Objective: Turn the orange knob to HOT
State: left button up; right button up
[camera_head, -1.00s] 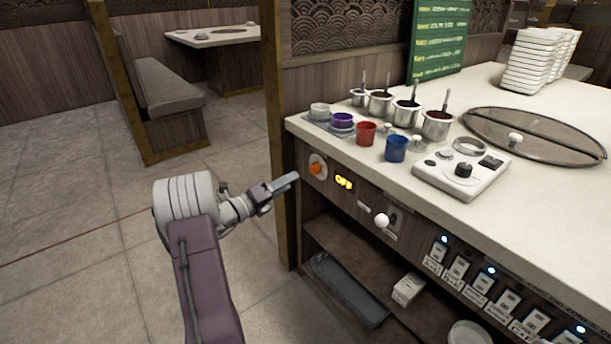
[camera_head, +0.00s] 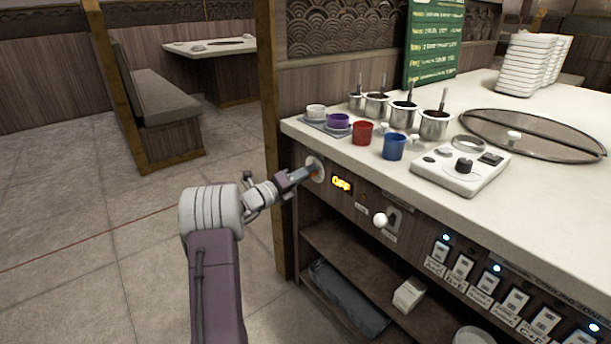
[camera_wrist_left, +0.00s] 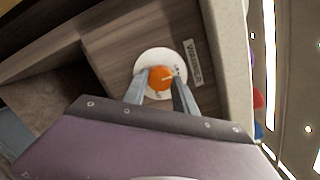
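The orange knob (camera_wrist_left: 160,78) sits on a round white dial plate (camera_wrist_left: 153,62) on the counter's front panel. It has a pale pointer mark, and a label beside it reads WARMER. In the head view the plate (camera_head: 314,163) shows, but my gripper largely hides the knob. My left gripper (camera_head: 308,173) is at the knob. In the left wrist view its two fingers (camera_wrist_left: 161,86) stand apart, one on each side of the knob; I cannot tell whether they touch it. My right gripper is out of view.
A white ball-ended lever (camera_head: 380,220) and a row of labelled switches (camera_head: 490,283) lie further right on the panel. Red (camera_head: 362,133) and blue (camera_head: 394,147) cups stand on the counter above. An open shelf (camera_head: 345,255) lies below. Floor to the left is clear.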

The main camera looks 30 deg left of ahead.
pick_arm(q)
grip_shut()
jog(key=shift+f+m, duration=0.1)
jog(key=shift+m, duration=0.2)
jog(key=shift+w+a+f+m+h+b, duration=0.1)
jog(key=shift+m+h+b, duration=0.35)
jog(key=shift+m+b, duration=2.85)
jog(key=shift+s+a+m+h+b, duration=0.1)
jog(key=shift+m+h+b, duration=0.9)
jog(key=shift+m, duration=3.95)
jog(key=shift+w+f+m+y+b, duration=0.1)
jog(key=shift+m+b, duration=2.8)
jog(key=shift+m, duration=1.25)
jog(key=shift+r, duration=0.1)
